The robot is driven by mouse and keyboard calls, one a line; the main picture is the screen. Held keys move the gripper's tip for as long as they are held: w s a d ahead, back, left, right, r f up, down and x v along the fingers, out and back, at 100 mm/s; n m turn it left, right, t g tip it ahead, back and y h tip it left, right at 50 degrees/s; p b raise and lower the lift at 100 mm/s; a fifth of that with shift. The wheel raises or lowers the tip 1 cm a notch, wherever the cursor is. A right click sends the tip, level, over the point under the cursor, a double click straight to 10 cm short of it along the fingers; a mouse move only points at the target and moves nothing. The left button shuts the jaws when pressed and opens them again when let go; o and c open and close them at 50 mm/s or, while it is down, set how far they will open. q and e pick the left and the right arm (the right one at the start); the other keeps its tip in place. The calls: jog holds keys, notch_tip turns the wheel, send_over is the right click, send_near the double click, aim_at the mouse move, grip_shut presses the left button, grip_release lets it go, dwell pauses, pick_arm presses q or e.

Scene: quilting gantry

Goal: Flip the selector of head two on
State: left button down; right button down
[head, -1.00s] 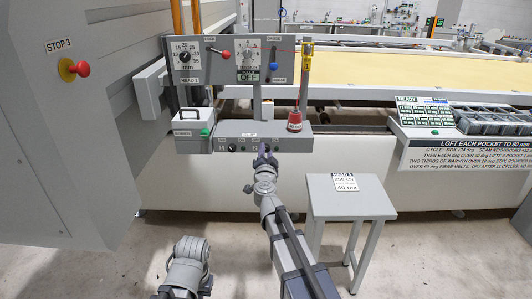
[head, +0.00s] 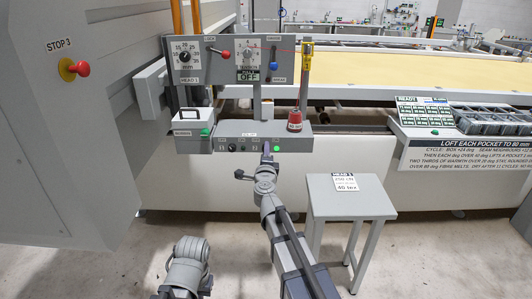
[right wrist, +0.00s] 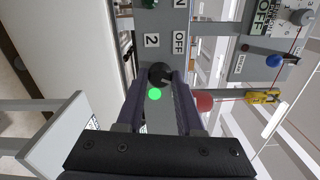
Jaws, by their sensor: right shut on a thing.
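The selector panel (head: 215,143) is a grey box low on the head unit, with a row of small black controls. In the right wrist view a round black selector knob (right wrist: 160,73) sits near the labels "2" and "OFF". My right gripper (right wrist: 160,82) has its two dark fingers on either side of this knob and is shut on it. In the head view the right gripper (head: 267,153) is at the panel's front and hides part of it. A green lamp (right wrist: 155,94) is lit beside the knob; it also shows in the head view (head: 277,149).
Above is a panel (head: 240,62) with a dial, red and blue levers and an "OFF" sign. A red cone-shaped piece (head: 295,120) stands at the panel's right. A grey stool (head: 370,205) is to the right of my arm. A red stop button (head: 82,68) is at left.

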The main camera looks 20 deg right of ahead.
jog(key=shift+m, duration=0.9)
jog(key=c, duration=0.5)
grip_release()
jog(key=shift+c, duration=0.2)
jog(key=shift+s, duration=0.15)
jog(key=v, duration=0.7)
jog(key=shift+s, duration=0.3)
jog(key=shift+a, duration=0.15)
